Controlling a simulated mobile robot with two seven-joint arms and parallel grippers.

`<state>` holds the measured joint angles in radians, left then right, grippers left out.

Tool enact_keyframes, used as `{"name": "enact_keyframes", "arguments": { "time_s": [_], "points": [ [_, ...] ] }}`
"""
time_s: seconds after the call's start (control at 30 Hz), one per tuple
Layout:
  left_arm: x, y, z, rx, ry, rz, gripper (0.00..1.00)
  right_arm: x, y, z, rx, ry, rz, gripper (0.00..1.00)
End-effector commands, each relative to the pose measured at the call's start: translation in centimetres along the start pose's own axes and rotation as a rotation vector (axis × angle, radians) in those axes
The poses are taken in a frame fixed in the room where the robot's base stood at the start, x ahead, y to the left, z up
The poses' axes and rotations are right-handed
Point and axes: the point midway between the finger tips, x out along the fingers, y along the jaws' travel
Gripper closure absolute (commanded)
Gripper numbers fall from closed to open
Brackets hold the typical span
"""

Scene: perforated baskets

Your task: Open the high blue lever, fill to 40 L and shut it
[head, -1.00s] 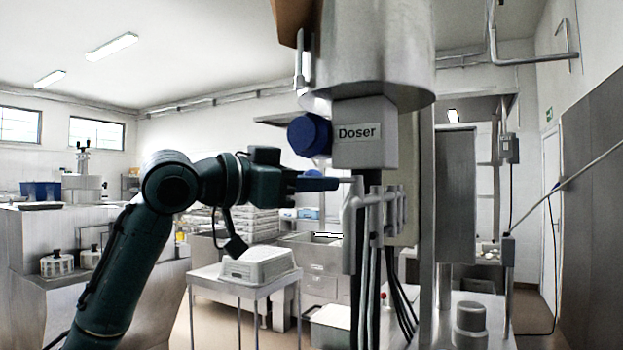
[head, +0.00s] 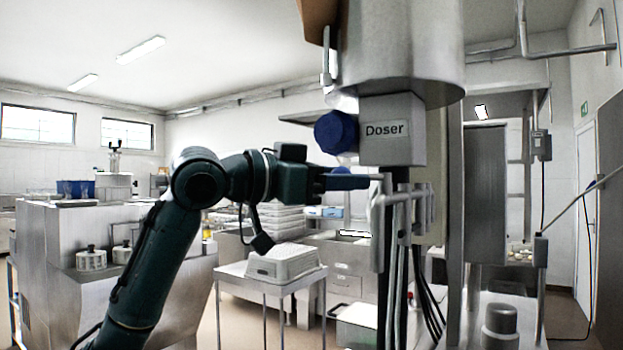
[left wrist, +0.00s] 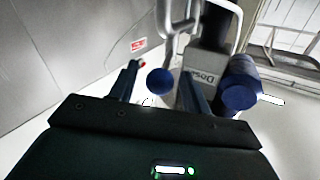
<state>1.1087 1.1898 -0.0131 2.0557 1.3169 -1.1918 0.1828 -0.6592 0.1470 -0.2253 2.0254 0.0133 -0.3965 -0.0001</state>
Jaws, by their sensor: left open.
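The grey Doser box (head: 392,130) hangs under a large steel vessel, with a dark blue round part (head: 336,132) on its left side. In the left wrist view the Doser label is upside down, and the round part (left wrist: 238,84) is right of my fingers. My left gripper (head: 350,182) is open, just below and left of the Doser box. In the left wrist view a blue ball knob (left wrist: 160,81) appears between its two fingers (left wrist: 160,72); contact cannot be told. My right gripper is not in view.
Steel pipes and brackets (head: 425,205) stand right beside the fingertips, with dark cables below. A white perforated basket (head: 287,262) sits on a small steel table (head: 262,285) at lower middle. A steel cabinet (head: 75,235) stands at left. No litre reading is legible.

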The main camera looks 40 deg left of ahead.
Motion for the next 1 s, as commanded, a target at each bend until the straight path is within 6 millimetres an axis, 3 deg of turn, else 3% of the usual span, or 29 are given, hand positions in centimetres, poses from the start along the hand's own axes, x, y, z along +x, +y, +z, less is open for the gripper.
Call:
{"name": "enact_keyframes", "arguments": {
  "time_s": [0.23, 0.4, 0.6, 1.0],
  "points": [
    [-4.7, 0.1, 0.5, 0.003, 0.003, -0.005, 0.52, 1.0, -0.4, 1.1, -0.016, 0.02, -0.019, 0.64],
    [-8.5, 0.0, 0.4, 0.001, 0.004, -0.005, 0.52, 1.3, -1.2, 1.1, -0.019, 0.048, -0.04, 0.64],
    [-11.6, 0.0, 0.2, 0.0, 0.003, -0.002, 0.52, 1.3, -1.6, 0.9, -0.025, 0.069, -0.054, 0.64],
    [-12.7, 0.0, 0.0, 0.001, 0.002, 0.0, 0.52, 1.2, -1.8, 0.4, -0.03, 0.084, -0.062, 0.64]
  ]
}}
